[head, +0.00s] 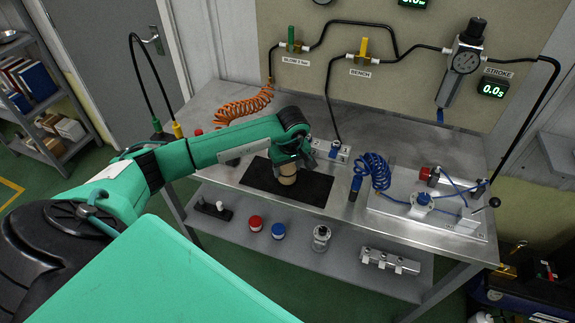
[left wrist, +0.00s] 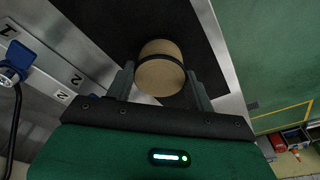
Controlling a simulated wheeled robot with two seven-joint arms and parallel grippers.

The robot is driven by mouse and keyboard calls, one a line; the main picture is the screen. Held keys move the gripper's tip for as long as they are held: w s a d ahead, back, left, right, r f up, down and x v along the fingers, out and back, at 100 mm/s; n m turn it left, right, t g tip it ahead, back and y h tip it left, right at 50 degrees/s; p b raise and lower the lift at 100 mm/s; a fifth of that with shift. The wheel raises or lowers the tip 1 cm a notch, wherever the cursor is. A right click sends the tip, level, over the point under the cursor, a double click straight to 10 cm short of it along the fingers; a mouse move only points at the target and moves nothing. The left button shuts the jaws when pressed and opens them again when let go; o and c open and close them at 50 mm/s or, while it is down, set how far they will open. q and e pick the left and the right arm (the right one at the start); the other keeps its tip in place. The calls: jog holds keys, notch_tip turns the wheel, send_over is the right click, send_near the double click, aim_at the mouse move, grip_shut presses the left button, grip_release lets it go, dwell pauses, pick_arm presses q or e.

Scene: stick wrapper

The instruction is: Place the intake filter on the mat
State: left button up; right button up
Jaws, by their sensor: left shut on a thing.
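The intake filter (head: 288,177) is a tan cylinder with a dark band, seen over the black mat (head: 312,190) on the metal bench. My left gripper (head: 288,168) is above the mat and shut on the filter, with a finger on each side of it. In the left wrist view the filter (left wrist: 161,70) sits between the two fingers (left wrist: 160,84), with the mat (left wrist: 105,20) behind it. I cannot tell whether the filter's bottom touches the mat. My right gripper is not in view.
A numbered block (head: 331,151) stands just behind the mat. A blue coiled hose (head: 375,170) and a plate with blue-hosed fittings (head: 385,205) are to the right. An orange coiled hose (head: 243,107) lies at the back left. The lower shelf (head: 345,262) holds several small parts.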

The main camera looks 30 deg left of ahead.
aim_at(290, 174)
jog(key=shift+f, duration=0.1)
pick_arm(q)
jog(key=shift+f, duration=0.2)
jog(key=o, duration=0.8)
jog(key=shift+r, duration=0.1)
jog(key=shift+o, duration=0.8)
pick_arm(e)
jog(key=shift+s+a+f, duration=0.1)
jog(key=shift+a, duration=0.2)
pick_arm(q)
jog(key=shift+r, duration=0.25)
notch_tip(290, 174, up, 12)
jog(key=d+b, duration=0.1)
jog(key=b, duration=0.2)
jog(key=shift+s+d+f+b, duration=0.15)
jog(key=shift+s+d+b, duration=0.1)
jog(key=shift+s+b, duration=0.15)
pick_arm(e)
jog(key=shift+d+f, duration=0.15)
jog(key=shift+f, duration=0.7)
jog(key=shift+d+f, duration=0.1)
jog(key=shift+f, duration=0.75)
